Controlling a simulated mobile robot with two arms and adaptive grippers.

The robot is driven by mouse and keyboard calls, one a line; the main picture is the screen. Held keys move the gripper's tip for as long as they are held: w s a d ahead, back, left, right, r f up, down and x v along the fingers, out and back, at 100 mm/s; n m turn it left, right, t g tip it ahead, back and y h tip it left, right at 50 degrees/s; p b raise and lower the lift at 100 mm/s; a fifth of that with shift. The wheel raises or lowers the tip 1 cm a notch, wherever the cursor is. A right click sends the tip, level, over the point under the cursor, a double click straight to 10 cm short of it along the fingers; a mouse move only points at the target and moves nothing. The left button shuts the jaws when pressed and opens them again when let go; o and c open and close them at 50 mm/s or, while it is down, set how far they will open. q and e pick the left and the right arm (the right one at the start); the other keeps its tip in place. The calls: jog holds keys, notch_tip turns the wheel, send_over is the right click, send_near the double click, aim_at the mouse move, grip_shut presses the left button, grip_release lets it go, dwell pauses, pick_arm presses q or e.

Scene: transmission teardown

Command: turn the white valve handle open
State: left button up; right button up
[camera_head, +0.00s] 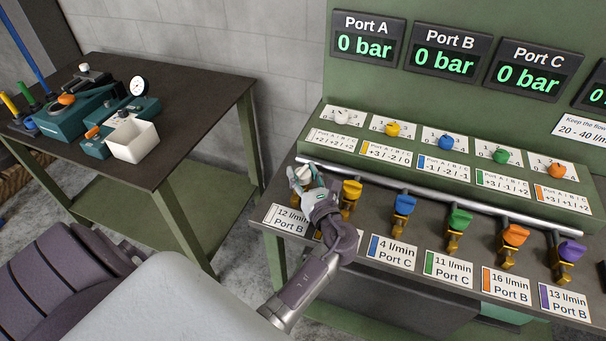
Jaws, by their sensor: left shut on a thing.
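The white valve handle (302,172) sits at the left end of a row of coloured valves along the front of the green bench. My left gripper (306,184) reaches up from below and is shut on the white handle. The gripper hides most of that valve's body and part of its "12 l/min Port B" label (287,219). The angle of the white handle is hard to tell behind the fingers. My right gripper is not in view.
Yellow (351,189), blue (404,204), green (459,220), orange (515,234) and purple (571,250) valve handles stand to the right. The yellow one is close to my gripper. A metal pipe (430,192) runs behind them. Port displays A (364,44), B (446,62) and C (525,77) read 0 bar.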

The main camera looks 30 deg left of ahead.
pick_arm(q)
jog(key=shift+n+g+y, duration=0.4)
jog(key=shift+n+g, duration=0.1)
jog(key=shift+g, duration=0.3)
jog(key=o, duration=1.2)
jog(key=shift+c, duration=0.2)
